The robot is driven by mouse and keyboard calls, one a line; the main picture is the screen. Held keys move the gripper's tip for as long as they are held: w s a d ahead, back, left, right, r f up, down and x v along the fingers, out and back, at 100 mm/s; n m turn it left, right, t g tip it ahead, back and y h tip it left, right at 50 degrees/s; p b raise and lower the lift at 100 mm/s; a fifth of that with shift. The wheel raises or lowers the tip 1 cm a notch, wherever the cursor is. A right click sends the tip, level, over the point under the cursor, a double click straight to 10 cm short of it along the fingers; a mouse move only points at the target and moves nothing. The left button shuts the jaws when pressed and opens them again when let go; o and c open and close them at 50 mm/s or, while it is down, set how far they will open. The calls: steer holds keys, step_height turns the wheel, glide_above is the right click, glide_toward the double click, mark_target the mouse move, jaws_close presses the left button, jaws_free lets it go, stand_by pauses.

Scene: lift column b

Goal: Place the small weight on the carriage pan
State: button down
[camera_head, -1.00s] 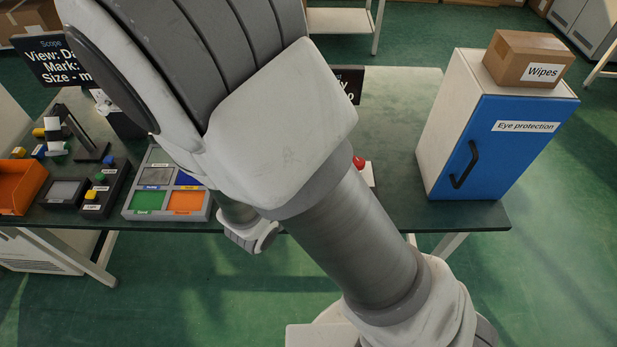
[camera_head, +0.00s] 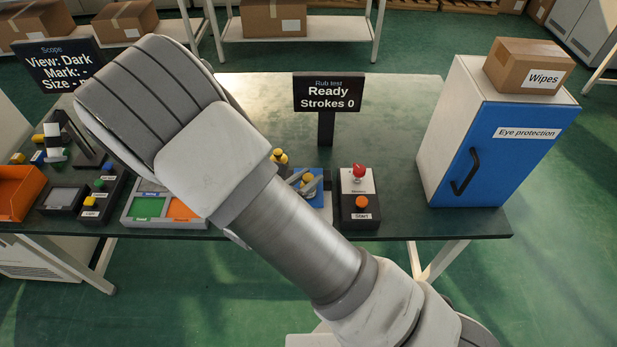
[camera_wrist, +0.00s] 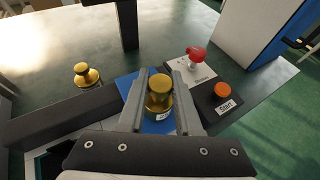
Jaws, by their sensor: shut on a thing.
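In the wrist view my gripper (camera_wrist: 159,92) is shut on a brass knobbed weight (camera_wrist: 158,101). The held weight is over a blue pad (camera_wrist: 127,84) with a partly hidden white label; I cannot tell whether it touches the pad. The head view also shows the held weight (camera_head: 307,179), my grey fingers and the blue pad (camera_head: 326,201). A second brass weight (camera_wrist: 86,76) stands upright on the bench to the left, and in the head view (camera_head: 280,157). Which weight is smaller is hard to judge. I cannot make out the carriage pan; my arm covers part of the bench.
Right of the pad is a control box with a red knob (camera_head: 359,171) and an orange Start button (camera_head: 361,202). A "Ready, Strokes 0" display (camera_head: 328,92) stands behind. A dark bar (camera_wrist: 62,118) lies left of the gripper. A blue-doored cabinet (camera_head: 520,150) stands far right.

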steer(key=shift+f, duration=0.1)
steer(key=c, duration=0.6)
jaws_free()
